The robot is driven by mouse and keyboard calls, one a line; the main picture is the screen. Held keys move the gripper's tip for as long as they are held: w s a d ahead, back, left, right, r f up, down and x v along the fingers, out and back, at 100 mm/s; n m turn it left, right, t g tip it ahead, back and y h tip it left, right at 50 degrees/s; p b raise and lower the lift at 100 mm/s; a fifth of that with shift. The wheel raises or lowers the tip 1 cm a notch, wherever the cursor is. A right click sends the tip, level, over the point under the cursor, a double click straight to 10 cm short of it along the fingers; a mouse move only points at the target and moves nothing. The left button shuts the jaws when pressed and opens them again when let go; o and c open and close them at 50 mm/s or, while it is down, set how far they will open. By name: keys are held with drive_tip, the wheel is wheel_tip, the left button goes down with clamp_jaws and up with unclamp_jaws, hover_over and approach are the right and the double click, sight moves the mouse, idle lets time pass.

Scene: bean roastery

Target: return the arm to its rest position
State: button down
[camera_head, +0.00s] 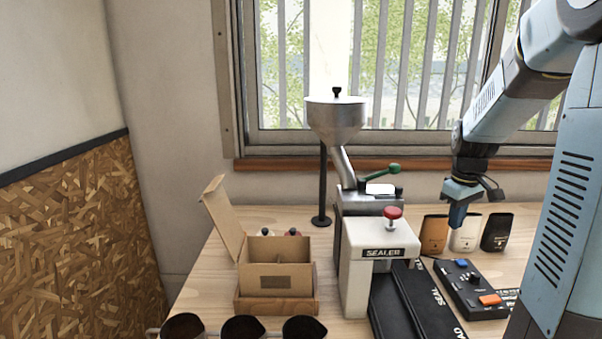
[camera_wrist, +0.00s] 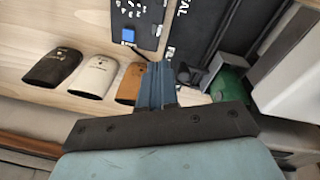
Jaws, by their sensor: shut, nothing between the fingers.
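My gripper (camera_head: 457,216) hangs at the end of my arm, pointing down above the back right of the table. Its blue fingers are shut together with nothing between them. In the wrist view the shut fingers (camera_wrist: 157,85) reach up from the dark mount, in front of the orange-brown pouch (camera_wrist: 131,83). In the head view that pouch (camera_head: 434,234) is just left of and below the fingertips. My arm is bent, coming in from the upper right. I cannot tell the exact height of the fingertips above the table.
A white sealer (camera_head: 378,258) with a red knob stands left of my gripper, with a metal hopper (camera_head: 336,118) and green lever (camera_head: 381,170) behind. A black control box (camera_head: 468,288), white pouch (camera_head: 466,234) and black pouch (camera_head: 497,232) are nearby. An open cardboard box (camera_head: 277,277) stands left.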

drive_tip(key=s+a+r+m+t, duration=0.2)
drive_tip(key=s+a+r, duration=0.3)
drive_tip(key=s, duration=0.5)
drive_tip(key=s+a+r+m+t, duration=0.2)
drive_tip(key=s+a+r, duration=0.3)
drive_tip(key=s+a, duration=0.5)
drive_tip(key=shift+s+m+y, duration=0.3)
drive_tip(key=shift+s+y, duration=0.1)
drive_tip(key=shift+s, duration=0.25)
drive_tip(key=c, duration=1.8)
unclamp_jaws()
